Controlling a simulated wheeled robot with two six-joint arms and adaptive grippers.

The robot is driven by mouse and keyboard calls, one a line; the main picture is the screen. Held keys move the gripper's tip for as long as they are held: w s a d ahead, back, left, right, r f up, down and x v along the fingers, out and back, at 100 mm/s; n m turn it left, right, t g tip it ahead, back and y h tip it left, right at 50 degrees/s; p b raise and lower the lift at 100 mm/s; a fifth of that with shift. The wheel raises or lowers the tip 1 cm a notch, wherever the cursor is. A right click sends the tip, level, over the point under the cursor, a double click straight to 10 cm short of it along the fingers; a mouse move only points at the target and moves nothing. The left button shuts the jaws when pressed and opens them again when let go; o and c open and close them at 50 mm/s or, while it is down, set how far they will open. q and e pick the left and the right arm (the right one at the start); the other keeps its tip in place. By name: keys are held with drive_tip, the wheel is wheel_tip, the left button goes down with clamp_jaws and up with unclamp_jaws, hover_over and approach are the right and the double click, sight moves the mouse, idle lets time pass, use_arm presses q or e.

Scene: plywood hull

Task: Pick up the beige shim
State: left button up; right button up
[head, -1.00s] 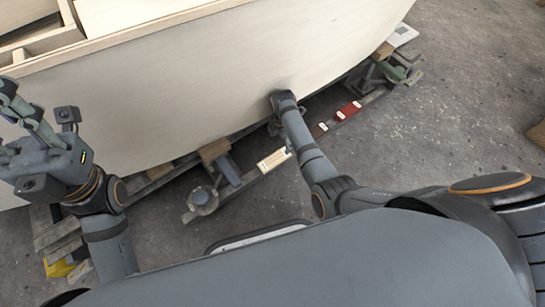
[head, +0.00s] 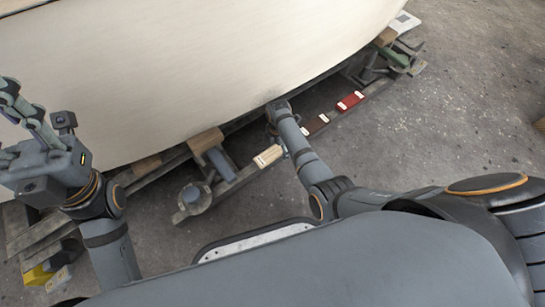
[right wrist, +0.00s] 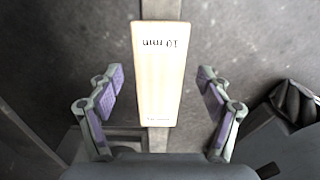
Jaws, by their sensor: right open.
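The beige shim (head: 268,156) lies on a narrow grey beam beside the hull, and it has a pale label at one end. In the right wrist view the beige shim (right wrist: 157,60) fills the middle and reads "10 mm" upside down. My right gripper (right wrist: 159,82) is open, with one finger on each side of the shim and a gap on both sides. My left gripper (head: 12,120) is raised at the left edge, away from the shim, partly cut off.
A brown shim (head: 315,124) and a red shim (head: 350,101) lie farther along the same beam. The pale hull (head: 200,75) overhangs close above my right wrist. Wooden blocks and metal supports stand under it. Open concrete floor (head: 460,110) lies to the right.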

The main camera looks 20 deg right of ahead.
drive_tip(key=shift+r, duration=0.2)
drive_tip(key=shift+c, duration=0.5)
drive_tip(key=c, duration=1.1)
